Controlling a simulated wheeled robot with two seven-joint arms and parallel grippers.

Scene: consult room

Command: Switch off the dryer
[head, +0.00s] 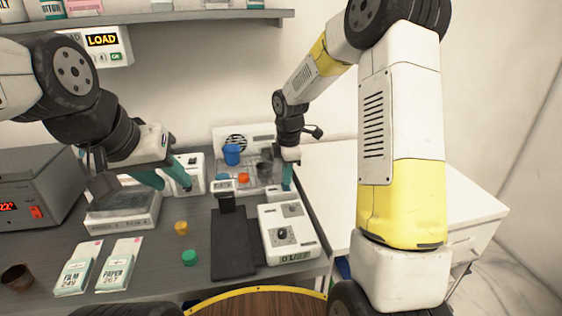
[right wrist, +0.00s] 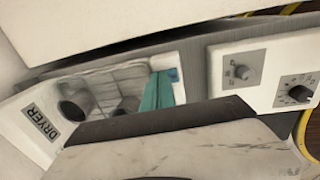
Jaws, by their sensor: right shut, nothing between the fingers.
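The dryer (head: 258,133) is a white unit with a round vent at the back of the bench. In the right wrist view its DRYER label (right wrist: 42,127) is on the left, beside its open bay. My right gripper (head: 287,184) is shut and empty, pointing down at the dryer's right side. Its teal fingertips (right wrist: 157,92) show in the right wrist view beside a small blue patch. I cannot tell if they touch anything, and no dryer switch is clear. My left gripper (head: 168,182) is open and empty above the left part of the bench.
A blue cup (head: 232,154) and an orange item (head: 244,178) are at the dryer. A white box with knobs (head: 291,240) stands in front of my right gripper, beside a black stand (head: 232,245). A yellow cap (head: 182,228), green cap (head: 190,258) and packets (head: 118,264) lie left.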

